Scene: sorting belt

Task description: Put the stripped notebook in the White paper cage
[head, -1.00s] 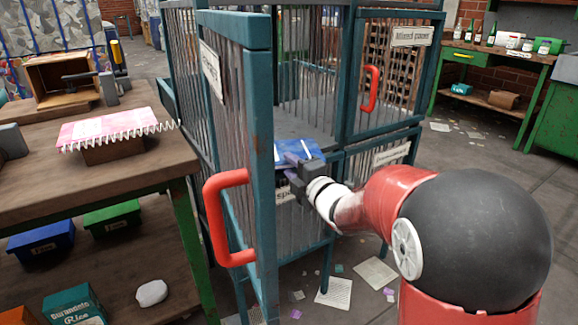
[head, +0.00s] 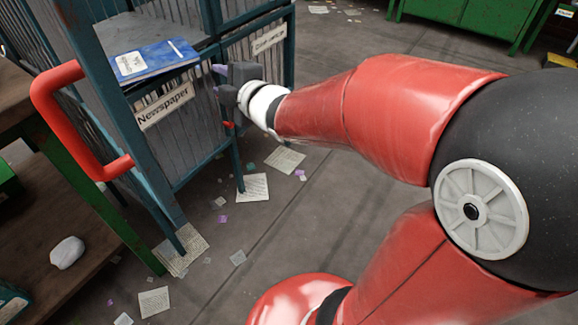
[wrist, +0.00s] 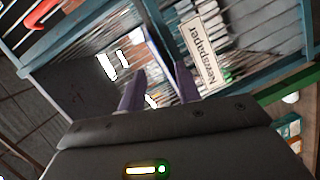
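The blue notebook (head: 152,62) with a white label lies flat on the floor of the open upper cage compartment (head: 112,100), at its front edge above the Newspaper label (head: 164,105). No spiral shows on it. My gripper (head: 220,80) is just outside the cage, to the right of the notebook and apart from it. In the wrist view my gripper's purple fingers (wrist: 158,88) stand apart with nothing clearly held between them. The name on this upper compartment is not readable in the present views.
The open door's red handle (head: 82,125) juts out at the left, beside a wooden table (head: 40,215). Loose paper sheets (head: 253,188) lie on the floor below. A green cabinet (head: 470,20) stands at the back. The floor right of the cage is mostly free.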

